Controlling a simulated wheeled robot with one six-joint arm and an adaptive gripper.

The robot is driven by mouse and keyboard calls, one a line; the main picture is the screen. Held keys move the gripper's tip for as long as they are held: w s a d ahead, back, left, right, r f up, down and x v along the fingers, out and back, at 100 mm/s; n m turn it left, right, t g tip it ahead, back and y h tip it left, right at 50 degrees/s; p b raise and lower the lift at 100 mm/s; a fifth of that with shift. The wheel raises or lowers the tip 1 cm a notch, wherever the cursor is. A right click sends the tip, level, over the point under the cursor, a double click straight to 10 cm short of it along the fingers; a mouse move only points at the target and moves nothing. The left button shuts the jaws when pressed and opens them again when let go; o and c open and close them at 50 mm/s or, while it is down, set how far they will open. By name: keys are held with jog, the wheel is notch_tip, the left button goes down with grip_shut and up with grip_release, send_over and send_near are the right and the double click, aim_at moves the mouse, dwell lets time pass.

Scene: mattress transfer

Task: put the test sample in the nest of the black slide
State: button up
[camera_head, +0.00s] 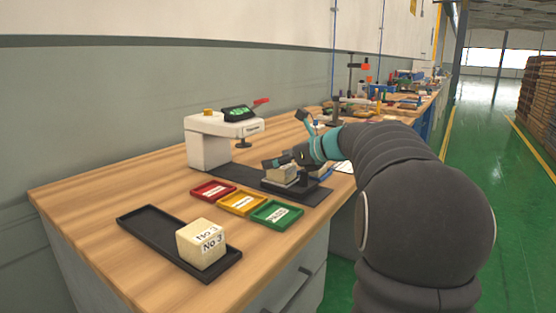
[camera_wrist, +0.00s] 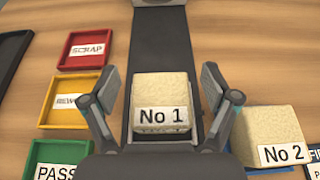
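A pale foam block marked No 1 (camera_wrist: 162,103) sits on the black slide (camera_wrist: 162,55) in the wrist view, between the fingers of my gripper (camera_wrist: 160,92). Both fingers stand apart from its sides, with a gap on each side. In the head view my gripper (camera_head: 284,162) is low over the slide (camera_head: 236,178), at a pale block (camera_head: 281,173). A block marked No 2 (camera_wrist: 270,135) stands to the right of the right finger, and a block marked No 3 (camera_head: 202,244) stands in a black tray (camera_head: 150,228).
A white press-like tester (camera_head: 209,150) stands at the slide's far end. Red scrap (camera_head: 213,190), yellow (camera_head: 242,203) and green pass (camera_head: 277,214) trays lie beside the slide. More items clutter the bench further back. Bare wood lies left of the trays.

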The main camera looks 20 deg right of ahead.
jog(key=shift+r, duration=0.1)
jog(key=shift+r, duration=0.35)
jog(key=shift+s+d+r, duration=0.1)
jog(key=shift+s+r, duration=0.05)
jog(key=shift+r, duration=0.2)
jog(key=v, duration=1.1)
jog(key=shift+s+d, duration=0.2)
jog(key=shift+s, duration=0.1)
